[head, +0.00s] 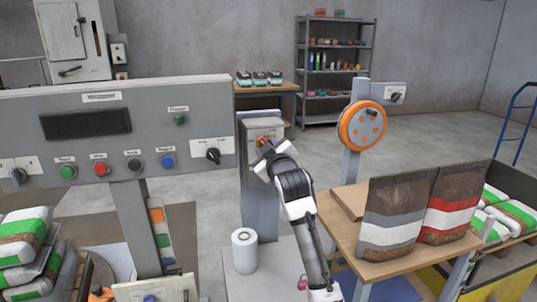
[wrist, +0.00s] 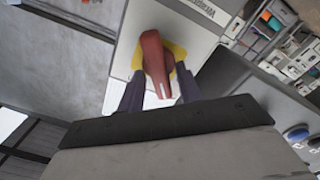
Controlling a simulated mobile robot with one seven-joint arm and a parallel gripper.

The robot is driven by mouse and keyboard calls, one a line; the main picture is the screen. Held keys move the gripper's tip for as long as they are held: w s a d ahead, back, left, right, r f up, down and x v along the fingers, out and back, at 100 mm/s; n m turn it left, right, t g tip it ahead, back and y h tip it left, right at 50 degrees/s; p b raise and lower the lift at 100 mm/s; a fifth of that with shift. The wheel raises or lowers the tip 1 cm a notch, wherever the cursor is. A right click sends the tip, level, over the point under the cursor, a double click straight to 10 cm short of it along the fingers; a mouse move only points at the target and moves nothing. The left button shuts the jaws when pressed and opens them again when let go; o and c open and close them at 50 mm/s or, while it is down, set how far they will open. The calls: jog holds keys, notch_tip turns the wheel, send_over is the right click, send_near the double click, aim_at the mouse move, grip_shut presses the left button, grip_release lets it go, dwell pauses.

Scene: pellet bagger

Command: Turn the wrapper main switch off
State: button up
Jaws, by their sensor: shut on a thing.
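The wrapper main switch is a red rotary handle (wrist: 153,52) on a yellow plate (wrist: 179,51), set on a light grey box lettered "Wrapper" (wrist: 205,12). In the head view the grey box (head: 252,133) stands on a post at the middle, with the handle mostly hidden behind my gripper (head: 266,150). In the wrist view my gripper (wrist: 158,78) has its dark fingers on both sides of the red handle, shut on it. The handle's white mark points down toward my gripper in that view. I cannot read any on or off marking.
A grey control panel (head: 205,100) with buttons and knobs stands close on the left. A white film roll (head: 244,250) is below the switch post. To the right are an orange wheel (head: 362,126) and a wooden table (head: 345,228) with filled bags.

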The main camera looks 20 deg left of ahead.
jog(key=shift+s+a+f+n+b, duration=0.15)
jog(key=shift+n+b, duration=0.45)
jog(key=shift+n, duration=1.1)
jog(key=shift+w+d+f+n+b, duration=0.15)
jog(key=shift+n+b, duration=0.5)
jog(key=shift+n, duration=1.05)
jog(key=shift+s+a+f+n+b, duration=0.15)
jog(key=shift+n+b, duration=0.45)
jog(key=shift+n, duration=1.1)
jog(key=o, duration=0.6)
jog(key=b+v, duration=0.3)
jog(key=v, duration=1.1)
